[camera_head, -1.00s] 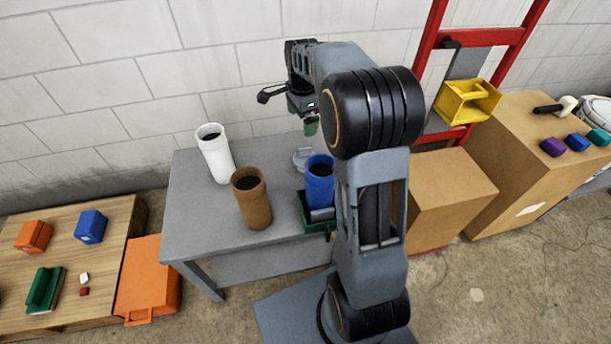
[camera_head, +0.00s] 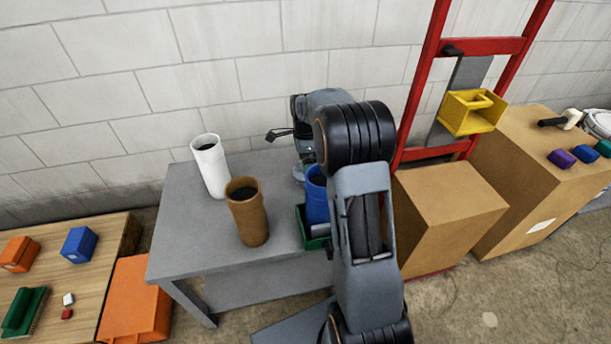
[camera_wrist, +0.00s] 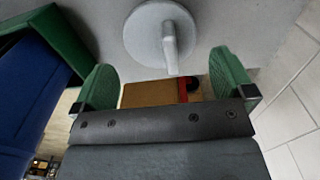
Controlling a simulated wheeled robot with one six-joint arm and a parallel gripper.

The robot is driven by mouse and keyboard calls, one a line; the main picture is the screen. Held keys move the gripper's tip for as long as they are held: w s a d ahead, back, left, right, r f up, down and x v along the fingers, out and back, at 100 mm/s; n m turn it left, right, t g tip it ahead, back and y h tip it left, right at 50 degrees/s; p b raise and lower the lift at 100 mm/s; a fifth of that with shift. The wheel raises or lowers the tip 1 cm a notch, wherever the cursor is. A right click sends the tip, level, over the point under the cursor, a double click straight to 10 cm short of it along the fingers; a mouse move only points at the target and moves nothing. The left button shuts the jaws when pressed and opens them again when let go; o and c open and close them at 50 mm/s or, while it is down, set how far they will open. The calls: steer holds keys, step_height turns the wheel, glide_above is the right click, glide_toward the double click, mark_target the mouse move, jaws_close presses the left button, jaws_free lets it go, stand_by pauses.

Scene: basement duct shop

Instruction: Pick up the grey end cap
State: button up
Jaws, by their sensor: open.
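The grey end cap (camera_wrist: 150,28) is a round disc with a raised bar handle. It lies on the grey table (camera_head: 185,240), seen from above in the wrist view. In the head view only a pale edge of the cap (camera_head: 298,174) shows, beside the blue tube (camera_head: 316,200). My gripper (camera_wrist: 165,82) is open, with its green fingers spread and nothing between them. The cap lies just beyond the fingertips, with its handle pointing toward the gap. In the head view my arm hides much of the gripper and cap.
A brown tube (camera_head: 248,215) and a white tube (camera_head: 211,168) stand farther left on the table. The block wall (camera_head: 240,90) is close behind. A cardboard box (camera_head: 440,215) stands right of the table.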

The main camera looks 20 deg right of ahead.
mark_target(297, 173)
step_height(297, 173, down, 5)
steer(key=shift+r+b, duration=0.1)
steer(key=shift+b, duration=1)
steer(key=shift+c, duration=0.4)
steer(key=c, duration=0.5)
